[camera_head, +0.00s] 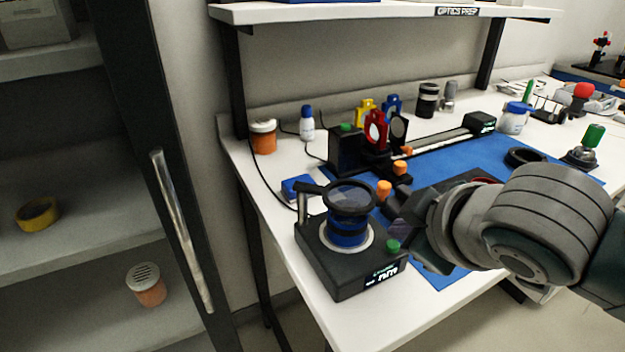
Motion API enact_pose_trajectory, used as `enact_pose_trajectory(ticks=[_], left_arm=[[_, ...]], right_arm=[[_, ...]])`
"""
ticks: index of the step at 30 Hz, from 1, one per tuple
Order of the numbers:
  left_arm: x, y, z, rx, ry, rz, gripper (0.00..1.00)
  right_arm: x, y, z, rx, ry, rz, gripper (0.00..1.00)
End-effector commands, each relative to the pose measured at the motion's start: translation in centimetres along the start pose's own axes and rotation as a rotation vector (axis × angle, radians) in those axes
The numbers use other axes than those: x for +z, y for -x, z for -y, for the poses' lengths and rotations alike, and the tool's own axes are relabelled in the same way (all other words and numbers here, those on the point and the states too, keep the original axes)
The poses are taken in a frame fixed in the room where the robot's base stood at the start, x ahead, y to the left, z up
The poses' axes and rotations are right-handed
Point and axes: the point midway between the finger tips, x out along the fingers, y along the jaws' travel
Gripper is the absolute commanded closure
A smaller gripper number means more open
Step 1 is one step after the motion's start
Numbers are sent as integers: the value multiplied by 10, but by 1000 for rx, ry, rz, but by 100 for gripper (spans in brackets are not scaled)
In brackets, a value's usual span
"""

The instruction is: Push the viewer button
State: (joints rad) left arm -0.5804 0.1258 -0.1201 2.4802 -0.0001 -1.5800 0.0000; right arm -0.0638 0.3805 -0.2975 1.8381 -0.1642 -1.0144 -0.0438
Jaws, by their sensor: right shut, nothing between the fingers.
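The viewer (330,262) is a black box with a round lens on a blue and black barrel. It stands at the near left corner of the white bench. Its green button (393,246) is on the top at the right, above a small lit display (385,273). My right gripper (400,229) comes in from the right, its dark fingers shut and empty close to the button, just above and right of it. Whether it touches the button I cannot tell. The hand partly hides the fingers. My left gripper is not in view.
A blue mat (447,279) lies under my right arm. Behind the viewer are orange knobs (384,189), a black box with another green button (346,149), and red, yellow and blue optic holders. An orange jar (263,137) stands at the back left. A cabinet with shelves is at the left.

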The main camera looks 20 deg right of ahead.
Motion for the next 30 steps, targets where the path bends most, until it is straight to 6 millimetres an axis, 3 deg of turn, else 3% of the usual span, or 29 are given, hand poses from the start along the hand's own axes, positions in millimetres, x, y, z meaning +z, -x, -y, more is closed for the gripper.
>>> enact_pose_trajectory(ticks=[30], left_arm=[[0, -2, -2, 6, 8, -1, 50]], right_arm=[[5, -6, 5, 0, 0, 0, 100]])
